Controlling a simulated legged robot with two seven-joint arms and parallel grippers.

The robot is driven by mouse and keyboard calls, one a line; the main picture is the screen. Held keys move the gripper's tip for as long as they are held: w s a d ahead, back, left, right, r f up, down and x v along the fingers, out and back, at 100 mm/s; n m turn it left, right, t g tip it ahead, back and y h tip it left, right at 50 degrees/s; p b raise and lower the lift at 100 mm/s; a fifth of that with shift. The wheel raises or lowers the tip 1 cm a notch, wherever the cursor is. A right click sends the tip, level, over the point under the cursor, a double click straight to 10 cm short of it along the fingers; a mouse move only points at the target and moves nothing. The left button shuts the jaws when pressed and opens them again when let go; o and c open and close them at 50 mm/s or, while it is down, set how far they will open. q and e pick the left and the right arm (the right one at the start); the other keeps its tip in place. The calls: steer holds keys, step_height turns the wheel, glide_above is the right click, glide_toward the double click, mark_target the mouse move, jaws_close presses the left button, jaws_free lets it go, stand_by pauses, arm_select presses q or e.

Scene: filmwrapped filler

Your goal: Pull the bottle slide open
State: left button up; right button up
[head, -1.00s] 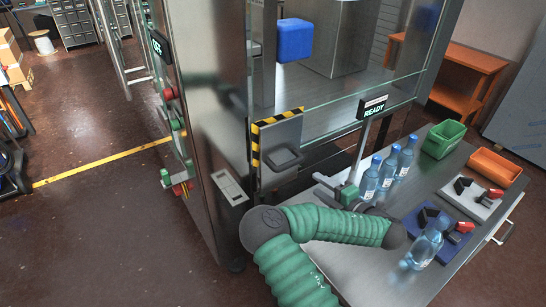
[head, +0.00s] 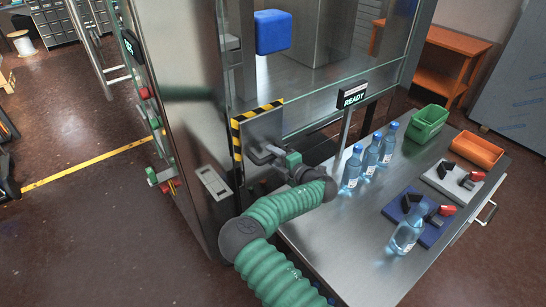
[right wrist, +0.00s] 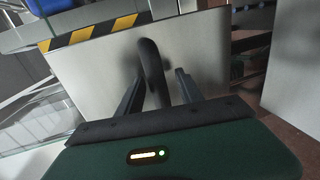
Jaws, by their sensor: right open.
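The bottle slide's metal front panel (head: 262,126) has yellow-and-black striped edges and is set low in the machine's front. It also fills much of the right wrist view (right wrist: 205,50). Its dark handle (right wrist: 151,66) stands out from the panel. My right gripper (head: 266,154) is at the handle in the head view, partly covering it. In the right wrist view the right gripper's (right wrist: 157,86) two fingers are open, one on each side of the handle bar, with gaps showing. I cannot tell whether either finger touches it. My left gripper is not in view.
Several clear bottles (head: 370,157) with blue caps stand on the steel table (head: 345,245) to the right. A green bin (head: 427,122), an orange bin (head: 476,149) and a READY sign (head: 352,95) are nearby. Another bottle (head: 405,233) leans at a blue fixture (head: 432,232).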

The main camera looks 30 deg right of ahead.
steer(key=shift+d+f, duration=0.1)
steer(key=shift+d, duration=0.05)
steer(key=shift+c, duration=0.2)
steer(key=shift+a+r, duration=0.2)
steer(key=shift+a, duration=0.35)
steer(key=c, duration=0.7)
jaws_close()
steer(key=shift+d+f, duration=0.1)
steer(key=shift+d, duration=0.1)
